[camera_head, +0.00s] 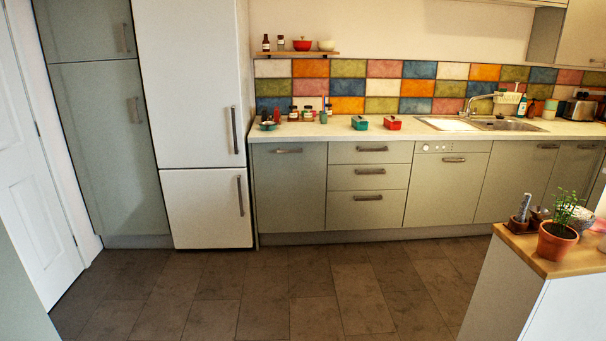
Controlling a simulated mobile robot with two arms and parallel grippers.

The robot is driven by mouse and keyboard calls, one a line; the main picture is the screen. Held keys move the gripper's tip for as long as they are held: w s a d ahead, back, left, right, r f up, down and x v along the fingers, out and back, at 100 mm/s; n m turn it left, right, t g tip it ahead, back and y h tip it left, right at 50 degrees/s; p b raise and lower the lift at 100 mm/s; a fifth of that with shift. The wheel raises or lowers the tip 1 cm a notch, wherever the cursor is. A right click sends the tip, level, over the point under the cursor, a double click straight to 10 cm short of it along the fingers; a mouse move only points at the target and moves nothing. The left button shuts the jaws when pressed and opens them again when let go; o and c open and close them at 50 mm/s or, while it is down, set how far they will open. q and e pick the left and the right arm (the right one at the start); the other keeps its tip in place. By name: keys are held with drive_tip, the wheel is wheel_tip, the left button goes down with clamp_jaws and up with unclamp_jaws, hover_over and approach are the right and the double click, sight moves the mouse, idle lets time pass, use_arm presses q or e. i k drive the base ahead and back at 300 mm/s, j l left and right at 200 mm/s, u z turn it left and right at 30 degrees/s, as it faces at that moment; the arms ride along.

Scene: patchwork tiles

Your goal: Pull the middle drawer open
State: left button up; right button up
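A stack of three pale grey-green drawers sits in the base cabinets, left of the dishwasher. The middle drawer (354,176) is shut, its front level with the others. Its horizontal metal handle (369,171) is in clear view. The top drawer (345,152) above it and the bottom drawer (340,211) below it are also shut. Neither of my grippers is in view, and nothing is touching the drawers.
Open dark tiled floor (330,290) lies before the drawers. A wooden-topped counter (540,258) with a potted plant (557,240) stands at the near right.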

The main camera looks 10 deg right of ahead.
sight(354, 177)
drive_tip(key=i+l+z, duration=0.35)
drive_tip(key=i, duration=0.55)
drive_tip(key=i+z, duration=0.3)
drive_tip(key=i, duration=0.65)
